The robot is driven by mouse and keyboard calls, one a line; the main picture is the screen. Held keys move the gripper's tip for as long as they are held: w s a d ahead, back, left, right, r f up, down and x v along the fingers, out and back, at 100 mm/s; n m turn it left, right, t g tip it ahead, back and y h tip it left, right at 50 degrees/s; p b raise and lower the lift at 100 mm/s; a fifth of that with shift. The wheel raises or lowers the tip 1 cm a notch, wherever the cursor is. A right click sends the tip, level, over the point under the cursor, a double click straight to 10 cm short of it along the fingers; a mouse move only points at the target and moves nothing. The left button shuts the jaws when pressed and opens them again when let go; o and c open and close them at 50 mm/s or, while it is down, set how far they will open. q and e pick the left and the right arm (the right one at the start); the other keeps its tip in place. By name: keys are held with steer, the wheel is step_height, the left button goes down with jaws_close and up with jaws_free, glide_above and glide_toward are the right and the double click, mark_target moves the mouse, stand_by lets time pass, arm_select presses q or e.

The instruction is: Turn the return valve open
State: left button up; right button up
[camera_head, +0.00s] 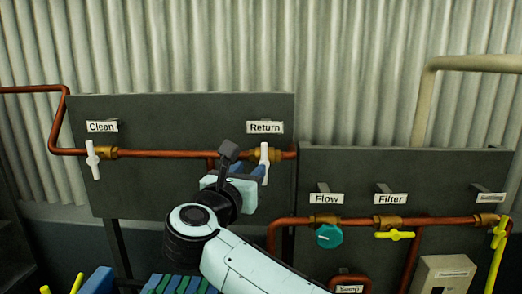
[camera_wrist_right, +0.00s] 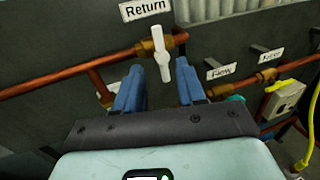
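The return valve has a white lever handle (camera_head: 264,156) on a brass body, below the "Return" label (camera_head: 265,127) on the left dark panel. The handle hangs roughly vertical, across the copper pipe. In the right wrist view the handle (camera_wrist_right: 161,54) lies between and just beyond the blue fingers. My right gripper (camera_wrist_right: 160,68) is open, a finger on each side with visible gaps. In the head view my right gripper (camera_head: 256,172) is at the valve, and its wrist hides part of the panel below.
The clean valve (camera_head: 92,160) with a white handle is at the left. A teal flow knob (camera_head: 328,236) and a yellow filter handle (camera_head: 394,235) are on the right panel. A copper pipe (camera_head: 160,154) runs along the left panel. A beige box (camera_head: 443,274) is at lower right.

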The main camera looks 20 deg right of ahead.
mark_target(263, 154)
steer(key=p+x, duration=0.3)
steer(key=x, duration=0.7)
steer(key=shift+w+r, duration=0.2)
steer(key=shift+f+x, duration=0.2)
steer(key=shift+x, duration=0.7)
arm_select(q)
steer(key=w+r, duration=0.5)
steer(key=shift+w+t, duration=0.2)
steer(key=shift+t, duration=0.2)
arm_select(e)
steer(key=shift+s, duration=0.1)
jaws_close()
